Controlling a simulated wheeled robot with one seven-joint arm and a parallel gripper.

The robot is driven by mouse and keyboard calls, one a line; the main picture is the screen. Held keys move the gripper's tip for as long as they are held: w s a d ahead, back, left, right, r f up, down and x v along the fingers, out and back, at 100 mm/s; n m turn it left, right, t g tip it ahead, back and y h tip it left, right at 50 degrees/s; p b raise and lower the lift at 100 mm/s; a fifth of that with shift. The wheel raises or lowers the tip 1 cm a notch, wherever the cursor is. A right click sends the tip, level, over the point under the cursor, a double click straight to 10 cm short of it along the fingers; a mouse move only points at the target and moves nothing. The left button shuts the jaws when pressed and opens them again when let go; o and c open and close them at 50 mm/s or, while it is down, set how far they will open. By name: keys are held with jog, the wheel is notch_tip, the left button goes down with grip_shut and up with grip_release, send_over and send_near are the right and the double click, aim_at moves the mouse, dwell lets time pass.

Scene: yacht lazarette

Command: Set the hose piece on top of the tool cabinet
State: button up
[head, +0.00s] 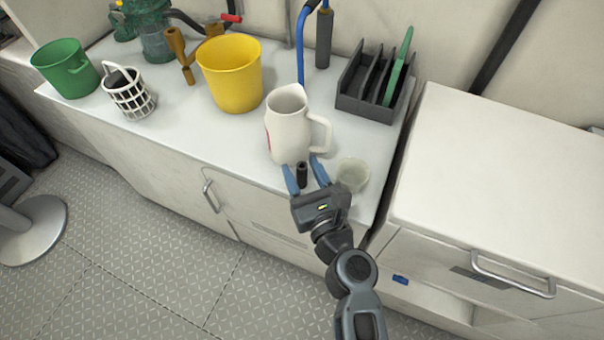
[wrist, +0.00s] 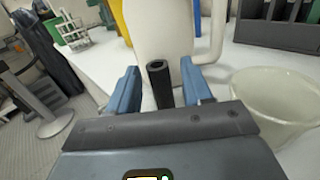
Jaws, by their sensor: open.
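The hose piece (head: 302,175) is a short black tube standing upright near the front edge of the white counter, just in front of the pitcher. In the wrist view the hose piece (wrist: 160,84) shows its hollow top end between the two blue fingers. My gripper (head: 303,169) is open, with a finger on each side of the hose piece; in the wrist view the gripper (wrist: 160,74) shows gaps beside the tube. The white cabinet (head: 500,165) at the right, with a metal drawer handle, appears to be the tool cabinet. Its top is bare.
A white pitcher (head: 287,128) stands close behind the hose piece. A pale bowl (head: 351,175) is just right of my gripper. A dark slotted rack (head: 366,104), a yellow bucket (head: 231,80), a white basket (head: 130,95) and a green bucket (head: 66,70) also stand on the counter.

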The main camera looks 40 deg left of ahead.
jog(key=shift+w+a, duration=0.2)
jog(key=shift+a, duration=0.1)
grip_shut()
dwell(0.4)
